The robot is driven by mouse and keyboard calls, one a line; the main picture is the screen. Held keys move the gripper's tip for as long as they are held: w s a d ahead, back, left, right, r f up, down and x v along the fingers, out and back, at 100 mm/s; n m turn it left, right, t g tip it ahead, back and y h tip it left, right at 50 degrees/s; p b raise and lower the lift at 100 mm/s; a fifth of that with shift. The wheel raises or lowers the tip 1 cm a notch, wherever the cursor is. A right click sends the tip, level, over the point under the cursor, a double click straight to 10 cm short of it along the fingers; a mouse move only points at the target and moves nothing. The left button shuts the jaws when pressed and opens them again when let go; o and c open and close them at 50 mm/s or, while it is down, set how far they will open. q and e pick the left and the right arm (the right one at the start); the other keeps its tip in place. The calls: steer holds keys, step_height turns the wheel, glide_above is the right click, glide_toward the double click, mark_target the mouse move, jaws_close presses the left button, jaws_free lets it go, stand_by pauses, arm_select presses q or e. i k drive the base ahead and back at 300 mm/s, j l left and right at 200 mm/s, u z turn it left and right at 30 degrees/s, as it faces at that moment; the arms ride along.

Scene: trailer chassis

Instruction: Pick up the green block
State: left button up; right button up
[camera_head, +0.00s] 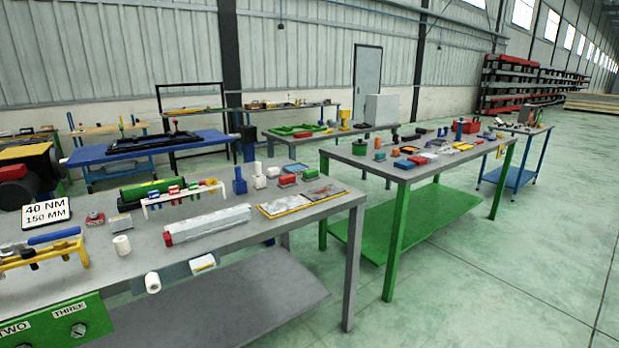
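A long dark green object with rounded ends (146,190) lies on the nearer grey table (130,262) at the left. A flat bright green frame (296,130) lies on a table further back. Neither of my grippers is in view.
A blue bench (150,149) is behind. A blue-legged table (524,129) stands at the right. The floor (480,285) at the front right is clear.

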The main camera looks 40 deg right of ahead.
mark_target(308, 175)
steer(key=i+l, duration=0.15)
steer(key=l, duration=0.15)
steer(key=i+l+u, duration=0.1)
steer(key=l, duration=0.25)
steer(key=i+l, duration=0.15)
steer(key=l, duration=0.15)
steer(key=i+l, duration=0.15)
steer(key=l, duration=0.2)
steer(key=u, duration=0.05)
